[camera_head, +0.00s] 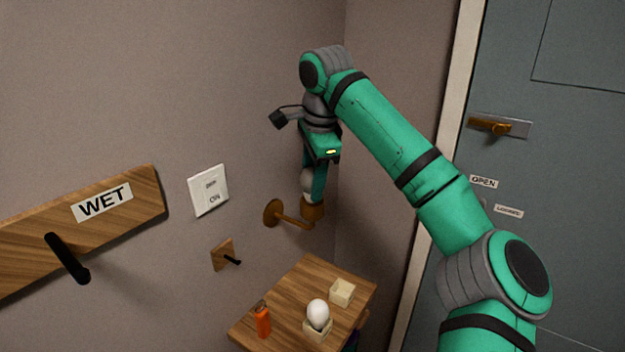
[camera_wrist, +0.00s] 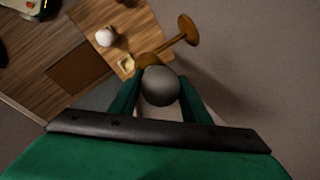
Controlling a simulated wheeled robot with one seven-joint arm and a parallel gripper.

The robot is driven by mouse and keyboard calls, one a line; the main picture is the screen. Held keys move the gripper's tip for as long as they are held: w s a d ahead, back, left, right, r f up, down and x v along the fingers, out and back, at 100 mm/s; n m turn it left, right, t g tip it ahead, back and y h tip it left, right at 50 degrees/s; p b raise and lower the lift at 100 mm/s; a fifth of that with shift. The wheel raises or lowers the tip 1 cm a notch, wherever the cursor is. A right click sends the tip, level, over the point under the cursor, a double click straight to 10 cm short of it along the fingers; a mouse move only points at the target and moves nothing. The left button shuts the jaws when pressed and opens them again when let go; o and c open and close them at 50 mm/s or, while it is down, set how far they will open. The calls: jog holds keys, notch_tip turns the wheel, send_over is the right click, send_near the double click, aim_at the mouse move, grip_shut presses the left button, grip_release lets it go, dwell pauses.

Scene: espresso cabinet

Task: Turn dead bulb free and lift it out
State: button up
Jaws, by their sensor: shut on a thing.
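The dead bulb (camera_head: 308,182) is a grey globe in the brass wall lamp (camera_head: 292,217), whose cup opens upward at the end of a short arm. My gripper (camera_head: 314,188) points down over the lamp and is shut on the bulb. In the wrist view the dark grey bulb (camera_wrist: 160,86) sits between the two green fingers, with the brass lamp arm (camera_wrist: 168,50) just beyond it. The bulb's base is hidden, so I cannot tell whether it is still in the cup. A white bulb (camera_head: 318,313) stands in a pale holder on the wooden shelf below.
The wooden shelf (camera_head: 283,296) also bears an empty pale holder (camera_head: 342,292) and an orange object (camera_head: 263,322). A wall switch (camera_head: 208,190), a small peg (camera_head: 224,255) and a "WET" board (camera_head: 130,196) are to the left. A grey door (camera_head: 560,150) is at right.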

jog(key=shift+n, duration=0.5)
jog(key=shift+n+y, duration=0.4)
jog(key=shift+n, duration=0.8)
jog(key=shift+n+g+y, duration=0.3)
jog(key=shift+n+g, duration=0.1)
jog(key=shift+n, duration=0.8)
jog(key=shift+d+n+g, duration=0.1)
jog(key=shift+n+g, duration=0.2)
jog(key=shift+n, duration=0.9)
